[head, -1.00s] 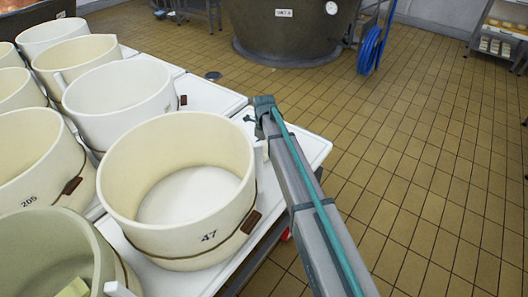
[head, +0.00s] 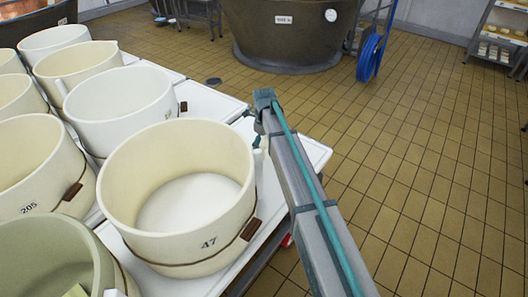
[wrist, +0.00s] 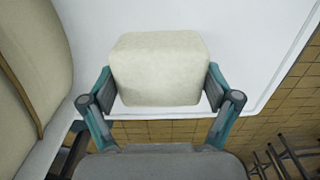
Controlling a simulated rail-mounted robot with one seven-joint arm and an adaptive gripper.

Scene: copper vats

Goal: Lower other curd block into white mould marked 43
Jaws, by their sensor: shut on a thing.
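In the wrist view my gripper (wrist: 159,88) is shut on a pale cream curd block (wrist: 158,70), with one finger on each side. The block is over the white table top (wrist: 250,40), and its height above the table is unclear. A cream mould wall with a brown band (wrist: 25,85) is at left, apart from the block. In the head view my arm ends just right of the mould marked 47 (head: 180,215); the fingers are mostly hidden there. I can read no 43 on any mould; a white mould (head: 120,105) behind 47 shows no readable number.
A mould marked 205 (head: 35,180) stands left of 47. A greenish mould (head: 50,245) at bottom left holds a pale piece. Several more moulds crowd the table at upper left. The tiled floor (head: 430,170) at right is open. A dark vat (head: 285,35) and blue hose (head: 370,58) are behind.

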